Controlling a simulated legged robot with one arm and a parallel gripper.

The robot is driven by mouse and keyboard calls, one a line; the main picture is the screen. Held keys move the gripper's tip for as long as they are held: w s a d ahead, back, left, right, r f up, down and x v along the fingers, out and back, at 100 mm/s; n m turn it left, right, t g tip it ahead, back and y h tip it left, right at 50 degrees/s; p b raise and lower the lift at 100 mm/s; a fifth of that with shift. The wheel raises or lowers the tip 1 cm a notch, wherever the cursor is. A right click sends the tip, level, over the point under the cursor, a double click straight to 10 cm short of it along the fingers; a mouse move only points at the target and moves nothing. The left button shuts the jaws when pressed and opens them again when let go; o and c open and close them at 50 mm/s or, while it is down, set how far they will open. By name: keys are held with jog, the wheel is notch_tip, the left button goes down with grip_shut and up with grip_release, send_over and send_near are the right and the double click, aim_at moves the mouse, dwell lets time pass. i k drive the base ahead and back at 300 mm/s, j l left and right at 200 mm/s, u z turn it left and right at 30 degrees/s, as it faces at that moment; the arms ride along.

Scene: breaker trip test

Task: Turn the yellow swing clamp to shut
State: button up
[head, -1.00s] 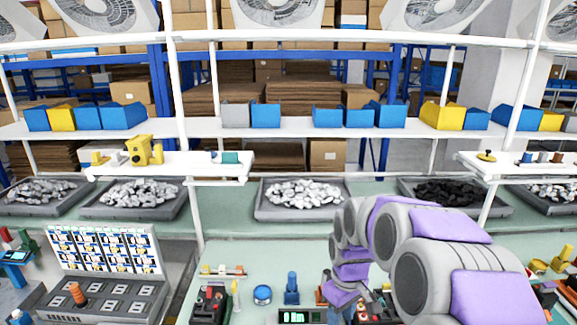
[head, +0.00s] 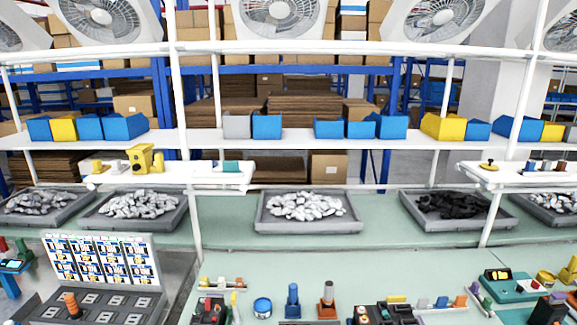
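My gripper and arm are out of the head view. I cannot make out for certain which yellow part is the swing clamp. On the bench, a small thin yellow upright (head: 233,300) stands beside a dark device (head: 210,309) at the lower left. A flat yellow piece (head: 397,298) lies at the back of a dark block at the lower middle right. A round yellow part (head: 545,277) sits near the right edge. The lower bench is cut off by the frame, so whether any clamp is open or shut cannot be told.
A blue round part (head: 262,307), a blue post (head: 292,300) and an orange-brown post (head: 327,301) stand on the green bench. Grey trays (head: 308,227) line its back. White shelf posts (head: 187,150) rise behind. A sloped card panel (head: 102,262) is at left.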

aim_at(234, 295)
jog(key=i+j+u, duration=0.2)
jog(key=i, duration=0.2)
jog(key=i+j+u, duration=0.15)
jog(key=i, duration=0.3)
jog(key=j, duration=0.05)
